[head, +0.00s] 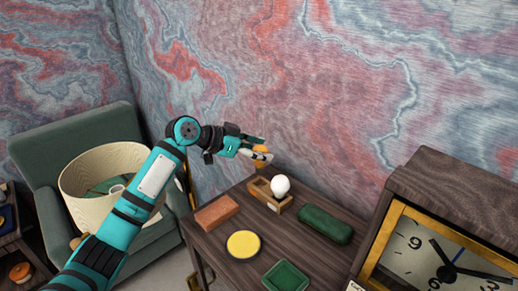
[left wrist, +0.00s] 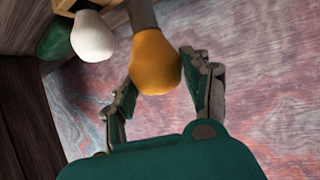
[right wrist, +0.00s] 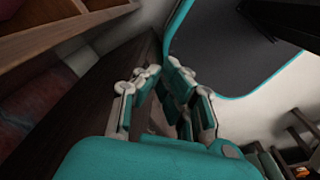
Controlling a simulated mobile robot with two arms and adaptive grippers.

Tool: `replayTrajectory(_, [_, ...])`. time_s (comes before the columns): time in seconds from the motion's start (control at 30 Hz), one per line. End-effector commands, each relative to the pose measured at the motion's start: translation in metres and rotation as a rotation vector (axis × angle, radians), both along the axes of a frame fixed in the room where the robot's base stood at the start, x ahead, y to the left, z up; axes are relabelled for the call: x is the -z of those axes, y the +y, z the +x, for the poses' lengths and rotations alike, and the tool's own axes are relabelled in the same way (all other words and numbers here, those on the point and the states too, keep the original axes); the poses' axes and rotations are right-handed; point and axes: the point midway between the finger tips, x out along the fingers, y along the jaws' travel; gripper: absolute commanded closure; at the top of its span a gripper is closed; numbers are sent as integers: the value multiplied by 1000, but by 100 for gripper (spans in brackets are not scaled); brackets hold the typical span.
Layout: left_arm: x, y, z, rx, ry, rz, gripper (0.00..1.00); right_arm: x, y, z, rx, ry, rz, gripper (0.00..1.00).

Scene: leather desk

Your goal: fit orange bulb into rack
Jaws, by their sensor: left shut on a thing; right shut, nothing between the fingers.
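The orange bulb (head: 260,148) is held in my left gripper (head: 257,153), in the air above and behind the rack. In the left wrist view the orange bulb (left wrist: 155,62) lies between the two fingers of the left gripper (left wrist: 163,82), its rounded end towards the camera. The wooden rack (head: 270,201) stands on the desk and holds a white bulb (head: 280,186) at its right side; its left part looks empty. The white bulb (left wrist: 91,36) also shows in the left wrist view. My right gripper (right wrist: 162,75) is shut and empty, away from the rack.
On the dark desk (head: 306,247) are a brown block (head: 216,212), a yellow disc (head: 243,244), a green tray (head: 286,277) and a green case (head: 325,225). A large clock (head: 440,250) stands at the right. An armchair with a lampshade (head: 85,185) is at the left.

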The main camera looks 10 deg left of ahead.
Motion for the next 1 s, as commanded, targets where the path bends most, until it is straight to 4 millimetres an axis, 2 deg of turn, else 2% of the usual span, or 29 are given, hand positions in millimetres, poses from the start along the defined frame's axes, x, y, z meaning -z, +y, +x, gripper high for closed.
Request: replayTrajectory(1.0, [42, 0, 0, 0, -1, -1, 81, 29, 5, 0, -1, 0, 6, 100])
